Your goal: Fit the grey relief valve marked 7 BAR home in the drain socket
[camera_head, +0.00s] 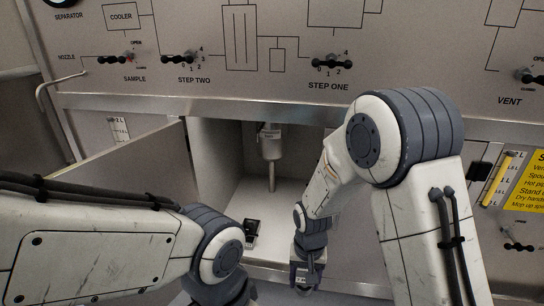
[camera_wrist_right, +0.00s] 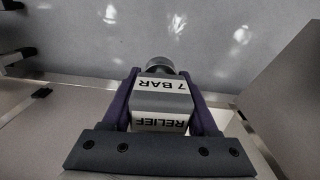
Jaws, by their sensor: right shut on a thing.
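The grey relief valve (camera_wrist_right: 165,96) shows in the right wrist view, with white labels reading 7 BAR and RELIEF and a round metal end pointing away from me. My right gripper (camera_head: 305,278) is shut on it, with a purple finger on each side. In the head view this gripper hangs low in front of the open cabinet, and the valve is hard to make out there. A white cylinder with a pipe (camera_head: 271,160) pointing down hangs inside the cabinet; I cannot tell whether the drain socket is on it. My left arm enters at lower left, its gripper below the frame.
The open cabinet (camera_head: 218,150) has a door (camera_head: 130,165) swung out at left. A small black object (camera_head: 252,230) sits on its floor. The panel above (camera_head: 230,85) carries several black valve handles. A yellow sign (camera_head: 525,180) is at far right.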

